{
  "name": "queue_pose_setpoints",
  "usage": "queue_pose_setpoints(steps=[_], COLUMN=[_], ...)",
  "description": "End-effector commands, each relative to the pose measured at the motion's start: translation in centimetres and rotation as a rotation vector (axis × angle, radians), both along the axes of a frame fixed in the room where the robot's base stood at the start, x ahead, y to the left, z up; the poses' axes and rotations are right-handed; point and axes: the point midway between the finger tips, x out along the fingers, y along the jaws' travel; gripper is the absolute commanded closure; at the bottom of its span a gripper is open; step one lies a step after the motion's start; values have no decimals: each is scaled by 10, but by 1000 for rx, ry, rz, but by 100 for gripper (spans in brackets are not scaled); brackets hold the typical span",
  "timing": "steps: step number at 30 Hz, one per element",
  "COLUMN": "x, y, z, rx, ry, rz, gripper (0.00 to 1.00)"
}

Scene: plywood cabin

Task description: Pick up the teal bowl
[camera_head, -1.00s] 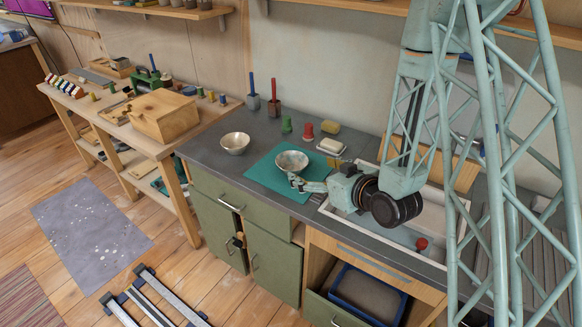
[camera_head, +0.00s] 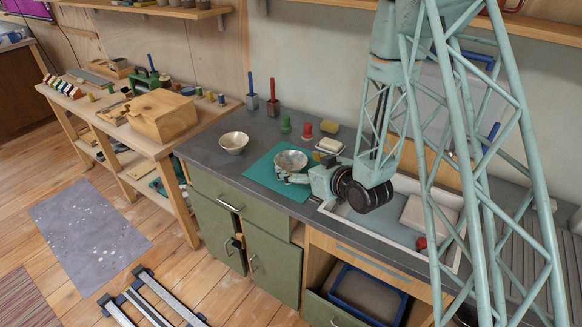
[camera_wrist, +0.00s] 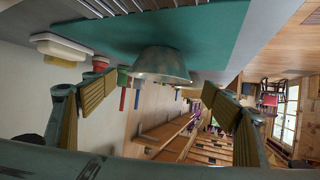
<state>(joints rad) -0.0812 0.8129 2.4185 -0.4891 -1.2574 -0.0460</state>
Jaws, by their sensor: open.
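A speckled grey-teal bowl (camera_head: 291,160) stands upright on a green mat (camera_head: 262,172) on the dark counter. In the wrist view, which is upside down, the bowl (camera_wrist: 160,65) lies ahead, between the lines of my two fingers. My gripper (camera_head: 283,177) is open and empty, at the bowl's front side, close to its rim. In the wrist view my gripper (camera_wrist: 160,95) has its padded fingers spread wider than the bowl looks. I cannot tell whether a finger touches the bowl.
A cream bowl (camera_head: 233,143) stands to the left. Behind are a green shape (camera_head: 285,125), a red one (camera_head: 307,131), a yellow sponge (camera_head: 329,126) and a soap dish (camera_head: 329,147). A sink (camera_head: 352,219) is at the right. The counter's front left is clear.

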Motion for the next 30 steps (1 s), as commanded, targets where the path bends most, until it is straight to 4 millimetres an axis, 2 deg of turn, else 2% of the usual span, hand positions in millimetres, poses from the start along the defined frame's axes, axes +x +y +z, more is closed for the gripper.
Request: queue_pose_setpoints(steps=[17, 30], x=[6, 37], y=[4, 24], z=[-3, -20], rx=[-1, 0], ry=[1, 0], rz=[0, 0], gripper=[22, 22])
